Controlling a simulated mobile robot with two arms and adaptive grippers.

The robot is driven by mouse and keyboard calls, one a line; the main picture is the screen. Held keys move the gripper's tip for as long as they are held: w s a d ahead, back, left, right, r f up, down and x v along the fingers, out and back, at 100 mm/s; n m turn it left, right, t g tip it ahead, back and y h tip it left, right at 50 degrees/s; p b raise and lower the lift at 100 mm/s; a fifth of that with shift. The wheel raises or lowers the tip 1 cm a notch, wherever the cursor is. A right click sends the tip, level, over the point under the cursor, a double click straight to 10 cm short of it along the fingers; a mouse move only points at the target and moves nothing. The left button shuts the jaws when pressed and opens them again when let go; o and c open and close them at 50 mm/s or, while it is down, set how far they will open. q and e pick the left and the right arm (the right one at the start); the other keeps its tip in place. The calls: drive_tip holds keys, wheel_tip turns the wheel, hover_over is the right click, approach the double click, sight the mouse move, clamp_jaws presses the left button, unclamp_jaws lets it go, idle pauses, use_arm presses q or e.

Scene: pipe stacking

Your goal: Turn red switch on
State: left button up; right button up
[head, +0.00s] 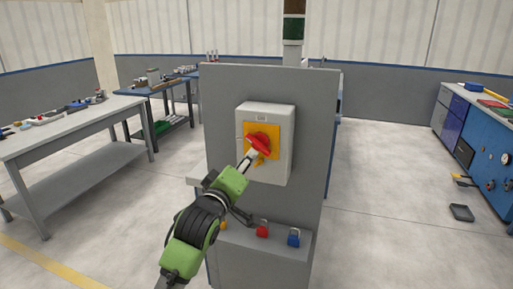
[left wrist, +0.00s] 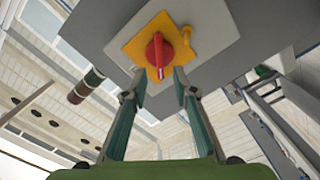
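The red switch (head: 259,142) is a rotary knob on a yellow plate (head: 270,157), on a light grey box (head: 284,120) fixed to a grey panel. My left gripper (head: 250,158) reaches up to it from the lower left, its tips close to the knob. In the left wrist view the red switch (left wrist: 158,52) lies just ahead, its handle nearly upright in the picture. The left fingers (left wrist: 160,80) are apart, one either side of the handle's near end. I cannot tell whether they touch it. My right gripper is not in view.
A ledge below the box holds a red padlock (head: 262,231), a blue padlock (head: 293,237) and a yellow one partly behind my arm. A workbench (head: 75,128) stands at the left and a blue cabinet (head: 470,140) at the right. Open floor lies on both sides of the panel.

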sight(257, 147)
use_arm(q)
drive_tip(key=p+x, duration=0.1)
drive_tip(key=x, duration=0.6)
drive_tip(key=shift+w+d+p, duration=0.15)
drive_tip(key=shift+w+p, duration=0.15)
drive_tip(key=shift+w, duration=0.05)
drive_tip(key=shift+w+d, duration=0.15)
drive_tip(key=shift+w, duration=0.4)
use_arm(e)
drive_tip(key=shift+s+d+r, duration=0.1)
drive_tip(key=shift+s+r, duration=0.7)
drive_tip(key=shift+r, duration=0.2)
use_arm(q)
clamp_jaws()
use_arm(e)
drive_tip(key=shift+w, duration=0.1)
